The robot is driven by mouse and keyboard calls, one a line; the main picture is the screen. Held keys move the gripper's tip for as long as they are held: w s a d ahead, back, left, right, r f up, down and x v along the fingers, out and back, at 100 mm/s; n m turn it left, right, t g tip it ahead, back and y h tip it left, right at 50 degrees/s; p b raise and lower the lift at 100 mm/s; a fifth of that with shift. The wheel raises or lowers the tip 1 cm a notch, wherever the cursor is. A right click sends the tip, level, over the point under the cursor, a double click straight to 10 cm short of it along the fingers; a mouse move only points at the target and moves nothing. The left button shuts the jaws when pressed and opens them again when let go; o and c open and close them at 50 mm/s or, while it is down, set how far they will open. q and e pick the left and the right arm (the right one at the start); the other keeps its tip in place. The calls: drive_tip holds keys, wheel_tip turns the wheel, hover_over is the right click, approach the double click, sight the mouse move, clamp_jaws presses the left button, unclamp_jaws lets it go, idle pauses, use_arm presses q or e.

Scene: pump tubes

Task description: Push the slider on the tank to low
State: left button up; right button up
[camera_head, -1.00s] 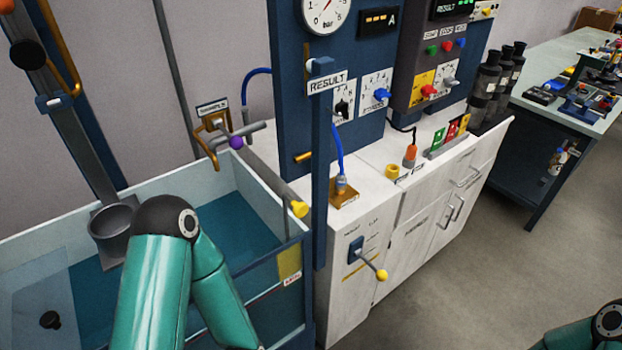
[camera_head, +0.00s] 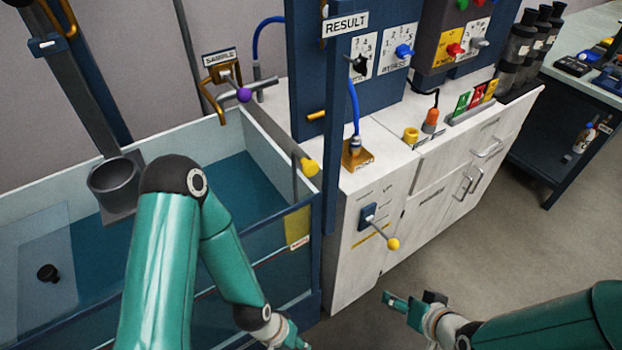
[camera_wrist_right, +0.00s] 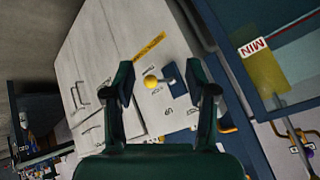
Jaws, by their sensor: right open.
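The open blue tank (camera_head: 245,228) of water stands at left. A yellow plate (camera_head: 298,224) is on its near right corner; it also shows in the right wrist view (camera_wrist_right: 262,85), labelled MIN. A grey upright rail (camera_head: 78,95) with a small blue-and-white piece (camera_head: 46,45) rises at the tank's back; I cannot tell if that piece is the slider. My right gripper (camera_head: 415,302) is open and empty, low in front of the white cabinet. In the right wrist view its fingers (camera_wrist_right: 161,80) frame a yellow-knobbed lever lying beyond them. My left gripper (camera_head: 287,338) is partly cut off.
The yellow-knobbed lever (camera_head: 393,243) sticks out from the white cabinet (camera_head: 345,275). A yellow-ended grey bar (camera_head: 308,167) reaches over the tank's right side. A blue post (camera_head: 330,180) with the RESULT sign stands beside it. The floor (camera_head: 485,265) at right is clear.

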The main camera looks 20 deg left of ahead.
use_arm(q)
wheel_tip(320, 180, down, 7)
drive_tip(key=b, duration=0.5)
use_arm(e)
drive_tip(key=s+a+r+n+t+y, duration=0.1)
drive_tip(key=a+r+n+t+y, duration=0.15)
drive_tip(key=r, duration=0.65)
drive_tip(key=s+a+r+n+t+y, duration=0.1)
drive_tip(key=a+r+n+y, duration=0.25)
drive_tip(key=r, duration=0.45)
drive_tip(key=s+a+r+n+t+y, duration=0.1)
drive_tip(key=a+r+n+y, duration=0.25)
drive_tip(key=r, duration=0.55)
drive_tip(key=p, duration=1.1)
approach(312, 173)
use_arm(q)
wheel_tip(312, 173, up, 13)
drive_tip(key=p, duration=0.1)
drive_tip(key=shift+p, duration=0.3)
use_arm(e)
drive_tip(key=shift+m+h, duration=0.35)
drive_tip(key=x, duration=1)
drive_tip(key=shift+w+a+r, duration=0.2)
drive_tip(key=shift+a+r, duration=0.15)
drive_tip(key=shift+c, duration=0.4)
clamp_jaws()
